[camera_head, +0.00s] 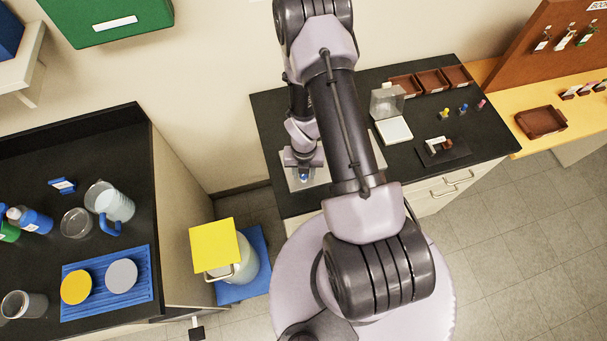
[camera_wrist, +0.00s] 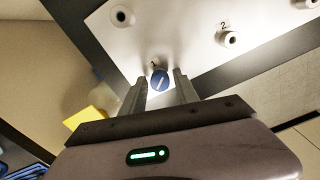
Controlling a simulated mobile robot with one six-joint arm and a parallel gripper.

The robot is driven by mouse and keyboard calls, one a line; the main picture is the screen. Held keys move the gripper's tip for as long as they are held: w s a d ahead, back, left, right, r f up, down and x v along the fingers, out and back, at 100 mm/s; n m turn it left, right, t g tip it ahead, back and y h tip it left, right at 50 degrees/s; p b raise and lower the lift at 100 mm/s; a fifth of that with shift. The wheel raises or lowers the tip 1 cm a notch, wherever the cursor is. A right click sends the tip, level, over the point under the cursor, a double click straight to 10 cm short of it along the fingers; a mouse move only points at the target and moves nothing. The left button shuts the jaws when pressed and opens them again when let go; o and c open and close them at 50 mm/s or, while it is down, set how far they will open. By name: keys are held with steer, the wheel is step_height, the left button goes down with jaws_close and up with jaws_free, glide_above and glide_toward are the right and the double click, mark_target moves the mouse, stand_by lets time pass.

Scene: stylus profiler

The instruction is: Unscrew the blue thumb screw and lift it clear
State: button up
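The blue thumb screw (camera_wrist: 159,80) has a round head with a light slot line. It sits at a spot on a white plate (camera_wrist: 185,38) in the wrist view. My gripper (camera_wrist: 160,84) is open, with one finger on each side of the screw head and a visible gap to each. In the head view my gripper (camera_head: 303,172) is over the white plate (camera_head: 292,184) at the left end of the dark bench, and a bit of blue (camera_head: 304,177) shows beneath it. The screw's shaft is hidden.
In the head view, a clear-lidded white box (camera_head: 393,130), small coloured pegs (camera_head: 463,108) and brown trays (camera_head: 432,82) lie further right on the bench.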

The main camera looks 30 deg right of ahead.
steer(key=m, duration=0.9)
steer(key=shift+m, duration=0.3)
steer(key=m+b, duration=0.1)
steer(key=m, duration=0.3)
steer(key=shift+f, duration=0.15)
steer(key=shift+m, duration=0.5)
steer(key=m+b, duration=0.2)
steer(key=shift+f+m, duration=0.15)
steer(key=shift+m, duration=0.15)
steer(key=m+b, duration=0.3)
steer(key=m, duration=0.1)
steer(key=shift+m, duration=1)
steer(key=shift+r+m, duration=0.3)
steer(key=shift+r, duration=0.05)
